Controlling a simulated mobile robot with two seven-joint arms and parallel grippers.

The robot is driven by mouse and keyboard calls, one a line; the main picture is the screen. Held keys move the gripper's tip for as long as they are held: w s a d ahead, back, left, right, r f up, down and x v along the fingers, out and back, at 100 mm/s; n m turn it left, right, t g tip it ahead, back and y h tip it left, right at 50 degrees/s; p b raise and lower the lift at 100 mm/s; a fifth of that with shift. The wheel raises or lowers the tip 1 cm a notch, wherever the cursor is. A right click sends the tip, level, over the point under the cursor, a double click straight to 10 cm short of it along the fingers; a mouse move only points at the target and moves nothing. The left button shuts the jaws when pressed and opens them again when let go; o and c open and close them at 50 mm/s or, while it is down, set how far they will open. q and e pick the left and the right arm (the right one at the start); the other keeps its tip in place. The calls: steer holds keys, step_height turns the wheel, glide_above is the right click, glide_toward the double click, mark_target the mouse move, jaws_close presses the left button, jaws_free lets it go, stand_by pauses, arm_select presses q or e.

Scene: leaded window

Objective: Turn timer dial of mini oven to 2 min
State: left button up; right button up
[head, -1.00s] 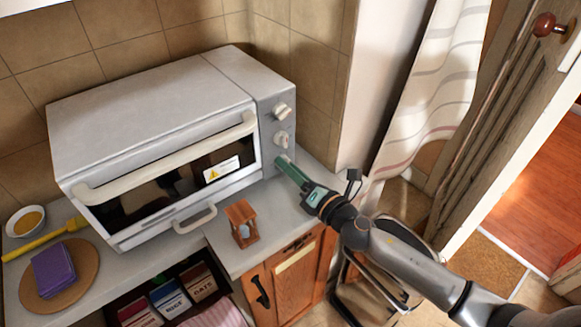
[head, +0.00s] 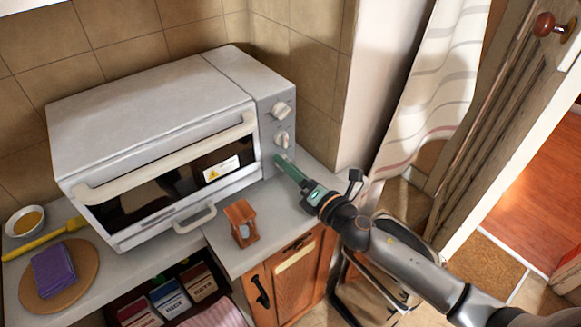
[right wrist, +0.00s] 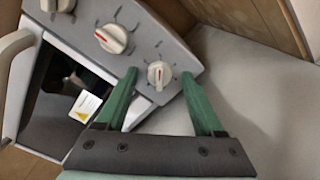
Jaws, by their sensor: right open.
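The white mini oven (head: 150,105) stands on the counter with its door closed. Its right-hand panel has a top dial (head: 281,110) and a middle dial (head: 281,140). A lowest dial (right wrist: 160,73) shows in the right wrist view and is hidden behind my gripper in the head view. I cannot read which dial is the timer. My right gripper (right wrist: 159,76) is open, its green fingers pointing at the panel. In the right wrist view the lowest dial appears between the fingertips; contact cannot be made out. My left gripper is not in view.
A round board (head: 60,300) with a purple cloth (head: 53,270), a yellow brush (head: 40,240) and a bowl (head: 27,221) lie at left. A tiled wall is close behind the oven.

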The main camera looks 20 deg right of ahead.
steer(key=b+v, duration=0.3)
steer(key=v, duration=0.9)
steer(key=shift+s, duration=0.25)
steer(key=w+a+m, duration=0.1)
steer(key=w+m, duration=0.3)
steer(key=m, duration=0.1)
steer(key=w+a+m, duration=0.2)
steer(key=w+m, duration=0.1)
steer(key=m, duration=0.3)
steer(key=w+a+m, duration=0.1)
steer(key=w+m, duration=0.3)
steer(key=m, duration=0.2)
steer(key=shift+w+a+r, duration=0.1)
steer(key=shift+w+a, duration=0.15)
steer(key=shift+w, duration=0.1)
